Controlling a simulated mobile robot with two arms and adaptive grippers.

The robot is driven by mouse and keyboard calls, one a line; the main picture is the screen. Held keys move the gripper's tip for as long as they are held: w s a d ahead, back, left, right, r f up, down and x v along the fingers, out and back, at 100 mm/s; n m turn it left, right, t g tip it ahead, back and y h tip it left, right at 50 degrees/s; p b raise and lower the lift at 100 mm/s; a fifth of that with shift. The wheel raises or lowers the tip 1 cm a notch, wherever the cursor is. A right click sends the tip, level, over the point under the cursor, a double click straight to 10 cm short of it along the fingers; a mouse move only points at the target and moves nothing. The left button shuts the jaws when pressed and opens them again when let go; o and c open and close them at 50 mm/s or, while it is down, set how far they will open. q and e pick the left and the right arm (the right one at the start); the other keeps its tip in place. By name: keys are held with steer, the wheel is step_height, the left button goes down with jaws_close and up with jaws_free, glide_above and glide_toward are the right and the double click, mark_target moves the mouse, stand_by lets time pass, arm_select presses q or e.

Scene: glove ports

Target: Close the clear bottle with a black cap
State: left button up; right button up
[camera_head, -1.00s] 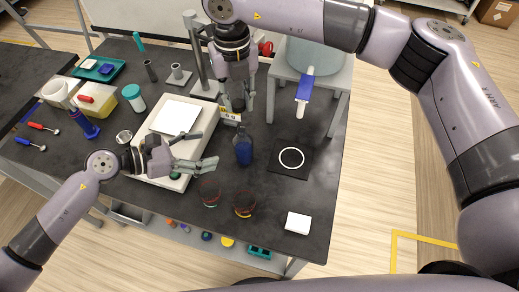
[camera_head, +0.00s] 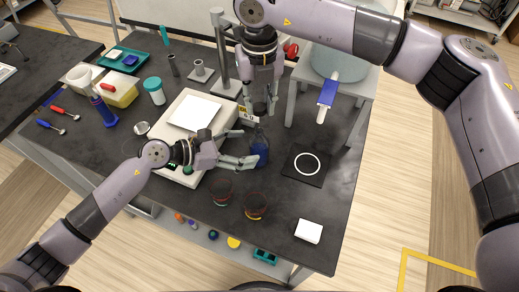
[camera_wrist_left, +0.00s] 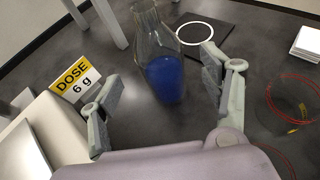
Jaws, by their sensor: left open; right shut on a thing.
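The clear bottle (camera_head: 261,151) stands upright on the dark table with blue contents in its lower part; it also shows in the left wrist view (camera_wrist_left: 165,72), its top cut off by the frame. My left gripper (camera_head: 246,148) is open at the bottle's left side. In the left wrist view its fingers (camera_wrist_left: 163,68) are spread, with the bottle between and slightly beyond the tips. My right gripper (camera_head: 262,102) points down above the bottle, shut on a small dark thing that looks like the black cap (camera_head: 259,108). I cannot tell whether cap and bottle mouth touch.
A balance (camera_head: 193,113) and a "DOSE 6 g" sign (camera_wrist_left: 76,78) are left of the bottle. Two clear red-rimmed vessels (camera_head: 220,193) (camera_head: 256,207) stand in front. A black mat with a white ring (camera_head: 305,165) lies right, a white block (camera_head: 308,231) front right.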

mark_target(259, 146)
arm_select(q)
steer(key=shift+x, duration=2.7)
jaws_close()
